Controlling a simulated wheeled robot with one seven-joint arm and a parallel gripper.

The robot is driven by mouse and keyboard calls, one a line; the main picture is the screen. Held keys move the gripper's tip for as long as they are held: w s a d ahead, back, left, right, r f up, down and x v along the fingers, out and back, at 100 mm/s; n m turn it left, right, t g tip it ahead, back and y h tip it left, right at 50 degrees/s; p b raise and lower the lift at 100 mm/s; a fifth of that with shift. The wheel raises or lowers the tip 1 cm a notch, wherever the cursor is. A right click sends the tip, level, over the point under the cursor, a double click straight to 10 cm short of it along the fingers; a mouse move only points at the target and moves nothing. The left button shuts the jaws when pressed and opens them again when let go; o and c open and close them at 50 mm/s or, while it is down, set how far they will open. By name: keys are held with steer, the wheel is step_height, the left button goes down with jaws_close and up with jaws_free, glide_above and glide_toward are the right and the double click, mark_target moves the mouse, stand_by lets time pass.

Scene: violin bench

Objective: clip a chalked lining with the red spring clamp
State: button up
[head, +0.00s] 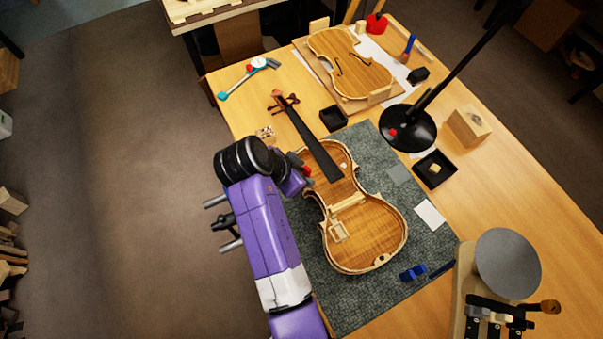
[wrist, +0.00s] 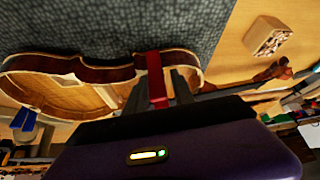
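The open violin body (head: 365,240) lies on the grey-green mat, its neck pointing to the upper left. Its rib edge (wrist: 105,75) runs across the wrist view. My gripper (head: 298,163) is at the left side of the upper bout. In the wrist view, my gripper (wrist: 157,82) has its dark fingers on both sides of the red spring clamp (wrist: 155,78) and is shut on it. The clamp also shows as a small red patch in the head view (head: 307,171). It overlaps the rib edge in the wrist view; I cannot tell whether it touches. No chalk mark is clear on the lining.
A box of small blocks (head: 266,134) stands near the neck. A lamp base (head: 407,128), black trays (head: 435,169) and a wooden block (head: 468,126) stand to the right. A blue clamp (head: 413,273) lies near the mat's lower edge. A second violin body (head: 350,62) lies at the back.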

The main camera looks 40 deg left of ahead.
steer(key=shift+s+d+f, duration=0.15)
steer(key=shift+s+d, duration=0.05)
steer(key=b+v, duration=0.1)
steer(key=v, duration=0.6)
steer(key=shift+a+r, duration=0.2)
steer(key=shift+r, duration=0.25)
